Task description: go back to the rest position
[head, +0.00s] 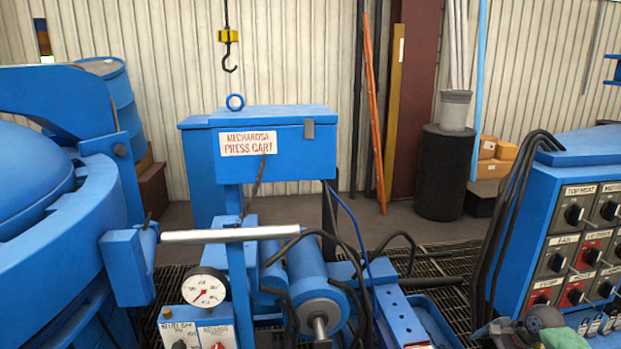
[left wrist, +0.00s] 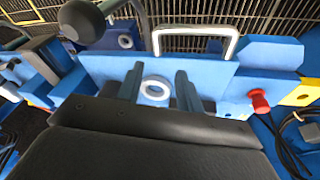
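My left gripper (left wrist: 159,82) shows only in the left wrist view. Its two dark fingers stand apart with nothing held between them. Beyond the fingers is a blue plate (left wrist: 205,72) with a white ring (left wrist: 155,89) on it, seen between the fingertips. I cannot tell whether the fingers touch the plate. My right gripper is not in view. Neither gripper can be made out in the head view.
The blue press cart (head: 290,151) stands ahead, with a gauge (head: 204,288) and hoses. A round blue furnace body (head: 35,190) is at left, a control panel (head: 580,245) at right. A hook (head: 229,55) hangs behind. In the wrist view, a metal handle (left wrist: 196,31) and a red knob (left wrist: 259,101) are near.

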